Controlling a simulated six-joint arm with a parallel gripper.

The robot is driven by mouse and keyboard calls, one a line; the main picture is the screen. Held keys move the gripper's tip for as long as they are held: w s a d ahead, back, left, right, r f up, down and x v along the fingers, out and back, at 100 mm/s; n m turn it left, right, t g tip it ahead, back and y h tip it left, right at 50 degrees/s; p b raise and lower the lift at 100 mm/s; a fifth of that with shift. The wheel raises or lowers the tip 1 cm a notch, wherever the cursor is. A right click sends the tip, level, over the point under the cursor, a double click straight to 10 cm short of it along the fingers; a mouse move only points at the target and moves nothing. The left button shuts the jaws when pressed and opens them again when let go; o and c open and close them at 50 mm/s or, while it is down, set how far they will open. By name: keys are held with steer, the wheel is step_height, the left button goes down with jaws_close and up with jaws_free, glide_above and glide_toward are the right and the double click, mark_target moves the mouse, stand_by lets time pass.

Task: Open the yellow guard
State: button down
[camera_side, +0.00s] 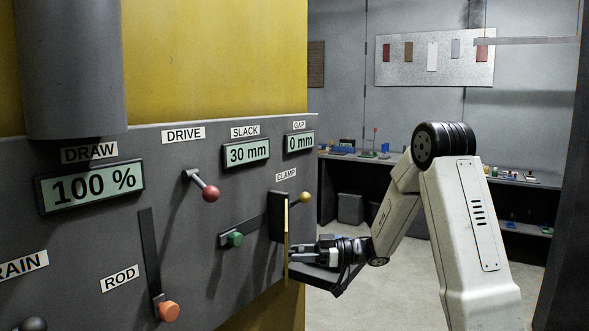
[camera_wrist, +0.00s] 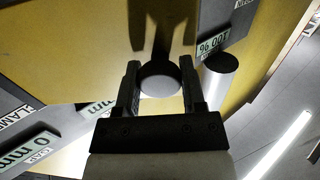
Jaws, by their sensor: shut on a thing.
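The yellow guard (camera_side: 286,236) shows in the side view as a thin upright strip, nearly edge-on, in front of a dark housing below the CLAMP label. My gripper (camera_side: 292,252) comes in from the right, with its fingertips at the lower part of the guard. In the wrist view my gripper (camera_wrist: 160,66) has a dark round knob (camera_wrist: 160,82) between its two fingers. The gripper is shut on the guard by this knob. How the knob joins the guard is hidden, and I cannot tell exactly how far the guard stands from the housing.
Around the guard are the yellow-knobbed clamp lever (camera_side: 305,197), a green-knobbed slider (camera_side: 235,239), a red-knobbed drive lever (camera_side: 210,193) and an orange-knobbed rod lever (camera_side: 169,311). The displays read 100 %, 30 mm and 0 mm. Free floor lies behind my arm.

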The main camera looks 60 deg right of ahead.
steer(key=s+d+n+g+y, duration=0.5)
steer(key=d+g, duration=0.1)
steer(key=d, duration=0.2)
steer(key=shift+s+d+y, duration=0.2)
steer(key=shift+s+y, duration=0.15)
steer(key=shift+y, duration=0.05)
steer(key=shift+c, duration=0.9)
jaws_free()
steer(key=shift+a, duration=0.15)
